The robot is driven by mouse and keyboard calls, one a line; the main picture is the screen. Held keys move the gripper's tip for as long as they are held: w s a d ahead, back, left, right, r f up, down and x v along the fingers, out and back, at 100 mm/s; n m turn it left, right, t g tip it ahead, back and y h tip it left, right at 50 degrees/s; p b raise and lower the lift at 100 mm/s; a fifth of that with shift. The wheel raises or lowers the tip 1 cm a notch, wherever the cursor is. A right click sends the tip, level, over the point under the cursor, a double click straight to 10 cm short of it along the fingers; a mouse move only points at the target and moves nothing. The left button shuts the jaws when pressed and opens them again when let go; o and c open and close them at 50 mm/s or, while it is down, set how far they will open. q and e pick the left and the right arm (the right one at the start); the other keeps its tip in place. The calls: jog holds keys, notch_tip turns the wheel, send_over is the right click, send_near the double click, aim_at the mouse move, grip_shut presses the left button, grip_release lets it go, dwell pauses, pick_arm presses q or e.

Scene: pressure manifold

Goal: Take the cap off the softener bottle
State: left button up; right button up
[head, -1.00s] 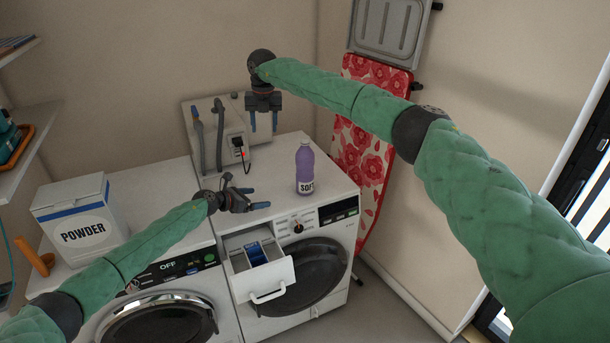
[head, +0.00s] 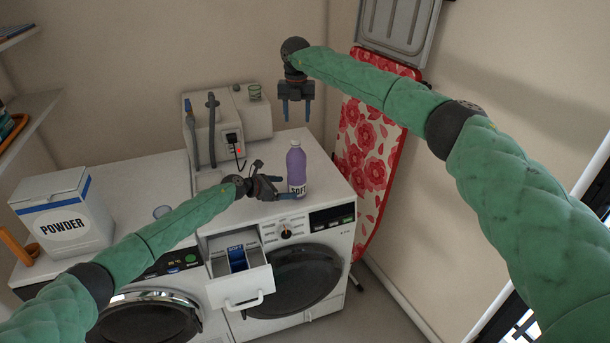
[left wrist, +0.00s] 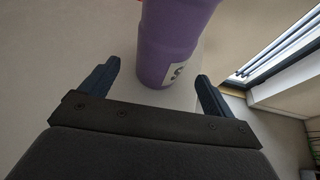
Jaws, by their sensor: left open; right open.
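The softener bottle (head: 296,168) is purple with a white label and stands upright on the right-hand washing machine. My left gripper (head: 286,189) is open and low at the bottle's left front. In the left wrist view the bottle (left wrist: 172,45) stands between and just beyond the open fingers (left wrist: 155,85), and its top is out of frame. My right gripper (head: 296,108) is open, pointing down, empty, above and behind the bottle.
The washing machine (head: 335,190) has its detergent drawer (head: 240,285) pulled out below my left gripper. A grey-white box with hoses (head: 243,115) stands at the back. A powder box (head: 62,215) is at the left. A red flowered ironing board (head: 365,150) leans at the right.

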aim_at(298, 187)
pick_arm(q)
jog(key=shift+w+d+f, duration=0.15)
jog(key=shift+w+d, duration=0.15)
jog(key=shift+d, duration=0.25)
pick_arm(e)
jog(key=shift+s+a+r, duration=0.25)
jog(key=shift+a, duration=0.2)
pick_arm(q)
jog(key=x, duration=0.4)
jog(key=shift+w+d+f, duration=0.15)
jog(key=shift+d, duration=0.15)
pick_arm(e)
jog(key=shift+w+d+f, duration=0.15)
jog(key=shift+w+d, duration=0.05)
jog(key=shift+d, duration=0.15)
pick_arm(q)
jog(key=shift+w+d+f, duration=0.1)
jog(key=shift+d, duration=0.05)
pick_arm(e)
jog(key=shift+s+a, duration=0.2)
jog(key=shift+a, duration=0.15)
pick_arm(q)
jog(key=shift+d, duration=0.1)
pick_arm(e)
jog(key=shift+d, duration=0.1)
pick_arm(q)
jog(key=shift+w+f, duration=0.1)
pick_arm(e)
jog(key=shift+w, duration=0.1)
